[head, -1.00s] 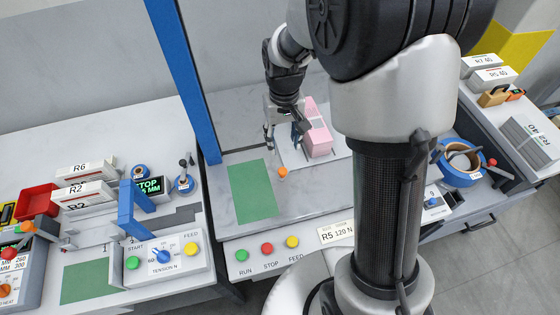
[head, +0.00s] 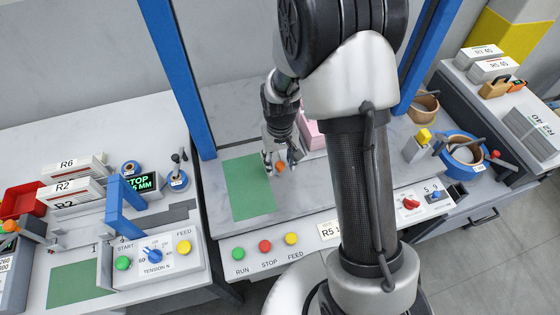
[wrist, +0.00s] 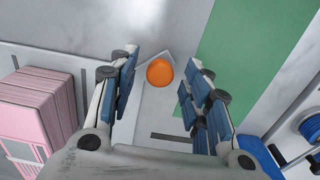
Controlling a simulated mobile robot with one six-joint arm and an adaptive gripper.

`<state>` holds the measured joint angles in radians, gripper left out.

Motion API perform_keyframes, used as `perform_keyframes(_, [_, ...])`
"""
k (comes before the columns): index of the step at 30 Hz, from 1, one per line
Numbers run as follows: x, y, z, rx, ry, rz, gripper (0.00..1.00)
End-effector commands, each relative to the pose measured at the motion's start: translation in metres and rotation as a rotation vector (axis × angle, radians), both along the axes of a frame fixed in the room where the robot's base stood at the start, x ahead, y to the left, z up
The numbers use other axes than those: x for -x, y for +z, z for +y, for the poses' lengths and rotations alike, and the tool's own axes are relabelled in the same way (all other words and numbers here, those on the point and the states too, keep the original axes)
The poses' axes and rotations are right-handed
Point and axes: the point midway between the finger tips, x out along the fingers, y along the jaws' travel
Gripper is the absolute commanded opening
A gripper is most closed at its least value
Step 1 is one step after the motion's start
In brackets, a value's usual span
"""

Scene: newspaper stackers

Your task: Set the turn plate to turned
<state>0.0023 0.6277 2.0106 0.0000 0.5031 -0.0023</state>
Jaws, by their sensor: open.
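The turn plate (wrist: 152,103) is a pale flat plate with a pointed end, seen in the wrist view. A round orange knob (wrist: 159,72) sits near that point. My gripper (wrist: 157,84) is open, with one finger on each side of the knob and gaps between. I cannot tell whether the fingertips are level with the knob. In the head view my gripper (head: 279,164) points down at the orange knob (head: 281,167), and my arm hides much of the plate. A pink stack of papers (head: 312,132) stands behind the gripper and shows at left in the wrist view (wrist: 40,110).
A green mat (head: 248,188) lies left of the knob. Blue posts (head: 178,75) frame the station. Run, stop and feed buttons (head: 265,246) line the front panel. A blue tape roll (head: 463,152) sits at right. The left bench holds labelled blocks and a tension panel (head: 150,258).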

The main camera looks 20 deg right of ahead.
Motion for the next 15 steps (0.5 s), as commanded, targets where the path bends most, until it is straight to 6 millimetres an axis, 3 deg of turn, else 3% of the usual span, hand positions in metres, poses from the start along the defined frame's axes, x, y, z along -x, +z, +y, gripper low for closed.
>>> perform_keyframes(3, [0.0,0.0004,0.0,0.0,0.0,0.0,0.44])
perform_keyframes(15, [0.0,0.0005,0.0,0.0,0.0,0.0,0.17])
